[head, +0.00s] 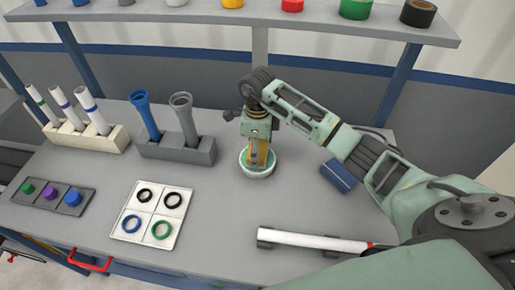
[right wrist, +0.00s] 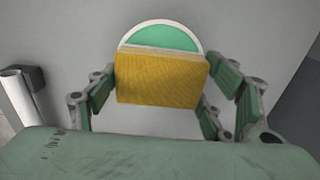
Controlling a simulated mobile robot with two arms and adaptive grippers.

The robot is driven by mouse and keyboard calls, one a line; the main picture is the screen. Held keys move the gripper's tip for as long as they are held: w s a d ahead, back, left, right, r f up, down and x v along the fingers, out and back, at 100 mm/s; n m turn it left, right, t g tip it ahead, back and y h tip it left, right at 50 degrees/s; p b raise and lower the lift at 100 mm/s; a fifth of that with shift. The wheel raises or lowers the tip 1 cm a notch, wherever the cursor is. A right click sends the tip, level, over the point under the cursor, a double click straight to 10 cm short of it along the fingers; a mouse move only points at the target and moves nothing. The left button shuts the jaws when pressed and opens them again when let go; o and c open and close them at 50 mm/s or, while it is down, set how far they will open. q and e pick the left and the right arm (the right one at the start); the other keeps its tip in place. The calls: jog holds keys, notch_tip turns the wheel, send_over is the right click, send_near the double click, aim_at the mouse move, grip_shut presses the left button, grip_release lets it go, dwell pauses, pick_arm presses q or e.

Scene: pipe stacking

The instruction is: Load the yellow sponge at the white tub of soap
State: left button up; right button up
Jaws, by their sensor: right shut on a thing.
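The yellow sponge (right wrist: 160,80) is between the fingers of my right gripper (head: 259,150), which is shut on it. The sponge stands upright at the white tub of soap (head: 257,173), a round tub with green soap inside. In the right wrist view the tub (right wrist: 204,38) shows behind the sponge, with the green soap partly hidden. In the head view the sponge's lower end is over or in the tub; I cannot tell whether it touches the soap. The left gripper is not in view.
Left of the tub stand a grey holder (head: 178,151) with blue and grey pipes and a cream holder (head: 84,137) with white tubes. A tray of rings (head: 151,233) lies front left. A white pipe (head: 312,241) lies front right, a blue block (head: 339,176) right.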

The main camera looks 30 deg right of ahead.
jog(key=shift+f+b, duration=0.55)
dwell(1.7)
jog(key=shift+r+p, duration=2.2)
jog(key=shift+r, duration=1.4)
